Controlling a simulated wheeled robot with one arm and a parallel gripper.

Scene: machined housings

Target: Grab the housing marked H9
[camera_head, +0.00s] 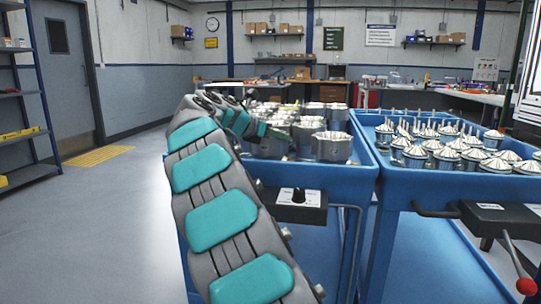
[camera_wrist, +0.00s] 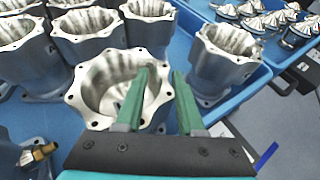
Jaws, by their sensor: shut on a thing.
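In the wrist view my gripper (camera_wrist: 162,92) has its green fingers on either side of the wall of a grey metal housing (camera_wrist: 104,72). One finger is inside the open bore and the other is outside, and the gripper is shut on this wall. The housing is upright, with a scalloped flange with bolt holes. No H9 mark is readable on it or on any other housing. In the head view my gripper (camera_head: 268,130) is among the housings on the left blue cart (camera_head: 345,182), and my arm hides part of them.
Other housings stand close by: one to the right (camera_wrist: 226,62), several behind and to the left. A part with a brass fitting (camera_wrist: 38,152) lies at lower left. A second blue cart (camera_head: 450,190) with finned cone parts (camera_head: 415,155) stands to the right. The floor at left is clear.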

